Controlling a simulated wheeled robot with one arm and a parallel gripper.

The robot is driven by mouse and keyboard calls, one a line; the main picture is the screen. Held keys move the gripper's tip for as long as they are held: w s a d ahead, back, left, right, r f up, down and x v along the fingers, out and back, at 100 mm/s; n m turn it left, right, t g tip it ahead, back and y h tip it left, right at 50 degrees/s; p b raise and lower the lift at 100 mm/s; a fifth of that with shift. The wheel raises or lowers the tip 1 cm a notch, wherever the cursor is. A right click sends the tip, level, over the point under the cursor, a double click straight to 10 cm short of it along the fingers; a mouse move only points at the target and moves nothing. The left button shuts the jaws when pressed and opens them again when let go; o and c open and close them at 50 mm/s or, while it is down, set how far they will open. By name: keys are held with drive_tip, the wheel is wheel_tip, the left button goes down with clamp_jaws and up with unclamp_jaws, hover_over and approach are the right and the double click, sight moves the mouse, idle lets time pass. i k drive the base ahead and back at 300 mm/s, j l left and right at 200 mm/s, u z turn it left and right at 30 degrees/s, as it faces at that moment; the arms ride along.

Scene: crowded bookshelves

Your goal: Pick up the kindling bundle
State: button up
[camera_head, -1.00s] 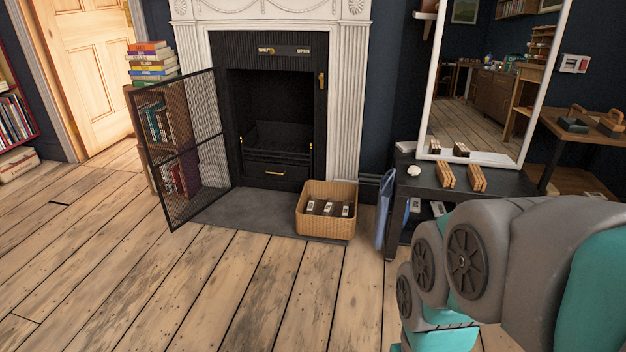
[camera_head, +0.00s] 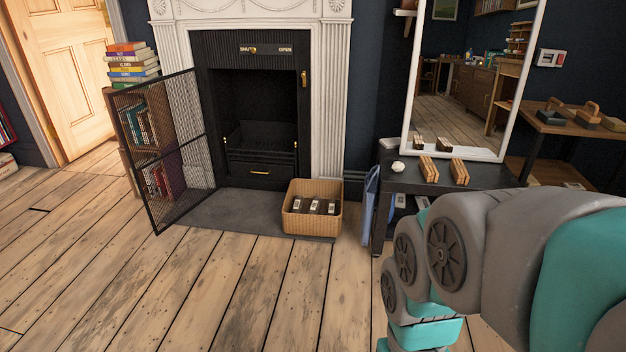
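Two light wooden bundles that look like kindling lie side by side on a low black table at the right. The left bundle (camera_head: 429,168) and the right bundle (camera_head: 459,172) are apart from each other, in front of a white-framed mirror. Their reflections show in the glass. My grey and teal arm fills the lower right, in front of the table. My gripper is out of view, so its opening and any hold cannot be seen.
A wicker basket (camera_head: 312,226) with several dark, labelled pieces stands on the hearth (camera_head: 235,212). An open mesh fire screen (camera_head: 170,150) juts out at the left. A blue item (camera_head: 370,205) hangs at the table's (camera_head: 400,180) left side. The middle floor is clear.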

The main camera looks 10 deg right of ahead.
sight(428, 167)
drive_tip(key=i+l+z, duration=0.15)
drive_tip(key=i+l, duration=0.25)
drive_tip(key=i+l+z, duration=0.2)
drive_tip(key=i, duration=0.35)
drive_tip(key=i+l+z, duration=0.15)
drive_tip(key=i+l, duration=0.2)
drive_tip(key=i, duration=0.2)
